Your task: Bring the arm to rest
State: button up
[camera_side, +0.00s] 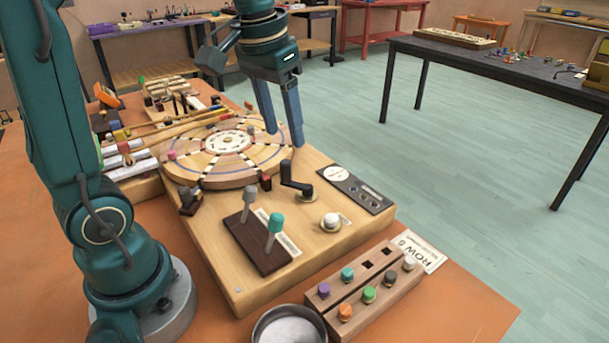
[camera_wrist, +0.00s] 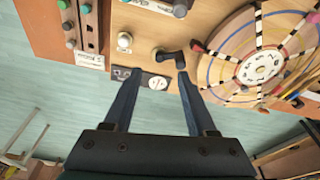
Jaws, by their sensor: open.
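My gripper (camera_side: 284,120) hangs with its fingers pointing down, above the right edge of a round wooden wheel (camera_side: 190,172) on a wooden board. Its two fingers are apart with nothing between them. In the wrist view my gripper (camera_wrist: 156,82) also shows spread fingers, with the black crank (camera_wrist: 171,56) just beyond the tips. The crank (camera_side: 296,185) stands on the board in front of the wheel. I cannot tell exactly how high the fingertips are above the board.
Two levers (camera_side: 272,230) stand on a dark plate. A wooden peg block (camera_side: 378,299) with coloured pegs and a metal bowl (camera_side: 289,328) lie at the front edge. Sticks and blocks crowd the left. A black table (camera_side: 500,70) stands across open floor.

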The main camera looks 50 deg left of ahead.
jog(key=s+d+f+m+t, duration=0.1)
jog(key=s+d+f, duration=0.1)
jog(key=s, duration=0.3)
jog(key=s+d+f+m+t, duration=0.1)
jog(key=s+d+f+t, duration=0.1)
jog(key=s, duration=0.3)
jog(key=shift+s+d, duration=0.25)
jog(key=shift+d, duration=0.4)
dwell(0.4)
